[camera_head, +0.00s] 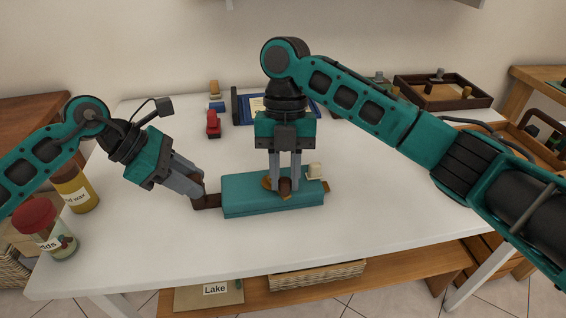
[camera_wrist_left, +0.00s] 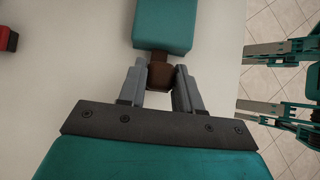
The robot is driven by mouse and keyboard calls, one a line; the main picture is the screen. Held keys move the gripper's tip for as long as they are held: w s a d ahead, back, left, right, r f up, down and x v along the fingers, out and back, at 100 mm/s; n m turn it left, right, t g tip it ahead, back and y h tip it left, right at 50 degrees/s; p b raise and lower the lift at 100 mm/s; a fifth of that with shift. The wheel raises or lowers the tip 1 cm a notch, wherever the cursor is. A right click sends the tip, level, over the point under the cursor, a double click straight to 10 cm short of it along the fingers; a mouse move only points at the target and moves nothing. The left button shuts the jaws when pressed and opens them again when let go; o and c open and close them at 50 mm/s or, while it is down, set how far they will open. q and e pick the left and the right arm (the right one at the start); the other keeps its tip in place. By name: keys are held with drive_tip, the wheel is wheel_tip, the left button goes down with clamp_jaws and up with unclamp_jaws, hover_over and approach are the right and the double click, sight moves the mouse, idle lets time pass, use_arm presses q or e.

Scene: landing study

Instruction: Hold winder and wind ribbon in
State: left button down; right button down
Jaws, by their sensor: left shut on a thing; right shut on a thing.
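The winder is a teal box (camera_head: 245,193) lying on the white table, with a brown handle (camera_head: 207,201) at its left end. It also shows in the left wrist view (camera_wrist_left: 166,22). My left gripper (camera_head: 200,194) is shut on the brown handle, which sits between its fingers in the left wrist view (camera_wrist_left: 160,77). My right gripper (camera_head: 285,186) points straight down over the box's top and is shut on a small brown knob (camera_head: 285,187) beside an orange-brown piece. A pale cream piece (camera_head: 315,171) stands near the box's right end. I cannot make out the ribbon clearly.
Two jars, one red-lidded (camera_head: 47,229) and one yellow (camera_head: 75,190), stand at the table's left edge. A red stapler-like object (camera_head: 213,124) and a dark wooden tray (camera_head: 444,92) are at the back. The table's front is clear.

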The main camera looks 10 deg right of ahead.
drive_tip(key=shift+w+d+f+n+h, duration=0.15)
drive_tip(key=shift+d+n+h, duration=0.15)
drive_tip(key=shift+n, duration=0.5)
drive_tip(key=c, duration=1.4)
unclamp_jaws()
drive_tip(key=shift+w+d+n, duration=0.1)
drive_tip(key=shift+d+n, duration=0.05)
drive_tip(key=shift+n, duration=0.35)
drive_tip(key=o, duration=0.5)
drive_tip(key=shift+o, duration=0.2)
drive_tip(key=shift+r, duration=0.2)
drive_tip(key=v, duration=1.2)
